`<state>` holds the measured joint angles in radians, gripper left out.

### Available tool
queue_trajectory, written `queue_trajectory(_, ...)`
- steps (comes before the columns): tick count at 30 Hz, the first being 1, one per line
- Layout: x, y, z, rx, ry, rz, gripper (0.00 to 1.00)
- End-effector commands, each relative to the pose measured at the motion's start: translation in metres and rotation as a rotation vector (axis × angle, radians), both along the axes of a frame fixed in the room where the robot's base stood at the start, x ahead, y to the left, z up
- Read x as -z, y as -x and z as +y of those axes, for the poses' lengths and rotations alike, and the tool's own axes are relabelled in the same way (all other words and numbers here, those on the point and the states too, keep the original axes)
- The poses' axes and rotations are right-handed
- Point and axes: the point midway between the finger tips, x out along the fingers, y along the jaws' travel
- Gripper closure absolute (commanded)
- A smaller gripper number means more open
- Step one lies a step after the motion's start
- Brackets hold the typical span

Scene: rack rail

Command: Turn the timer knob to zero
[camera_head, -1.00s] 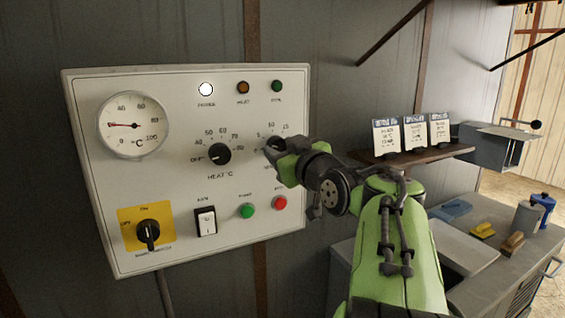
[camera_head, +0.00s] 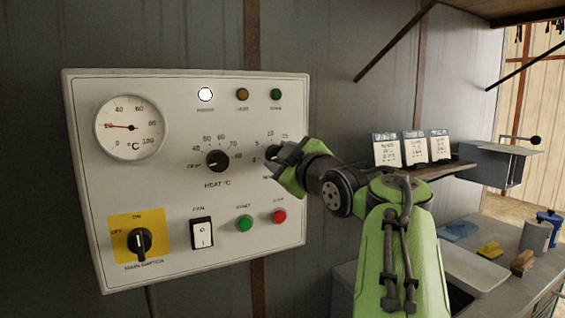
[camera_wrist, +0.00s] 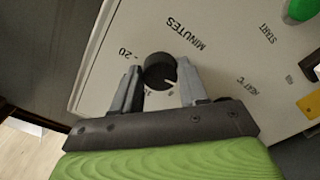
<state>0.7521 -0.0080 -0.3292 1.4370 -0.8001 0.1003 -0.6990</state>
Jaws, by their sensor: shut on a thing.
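The timer knob (camera_wrist: 160,70) is a round black knob with a white pointer line, on the white control panel (camera_head: 180,100). In the wrist view it sits between the two grey fingers of my gripper (camera_wrist: 159,76), which is shut on it. The pointer line is toward the lower right of that view; the number it faces is hidden or too small to read. The MINUTES label and a 20 mark show beside the knob.
The heat knob (camera_head: 218,160) is left of my gripper. Below are the green start button (camera_head: 244,223), red stop button (camera_head: 279,216), fan switch (camera_head: 202,234) and main switch (camera_head: 140,242). A shelf (camera_head: 440,170) with cards stands right, behind my arm.

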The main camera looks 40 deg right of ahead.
Motion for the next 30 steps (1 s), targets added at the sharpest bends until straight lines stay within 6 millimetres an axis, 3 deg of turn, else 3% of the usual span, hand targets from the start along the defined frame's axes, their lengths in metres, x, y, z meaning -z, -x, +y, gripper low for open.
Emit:
queue_trajectory(10, 0.001, 0.0, 0.0, -0.001, 0.003, 0.003, 0.88)
queue_trajectory(11, 0.001, 0.0, 0.0, -0.001, 0.003, 0.003, 0.54)
queue_trajectory(15, 0.0, 0.0, 0.0, -0.001, 0.002, 0.002, 0.33)
queue_trajectory(25, 0.0, 0.004, 0.001, 0.001, 0.003, 0.0, 0.31)
queue_trajectory(30, -0.001, 0.038, 0.011, 0.003, 0.003, -0.002, 0.31)
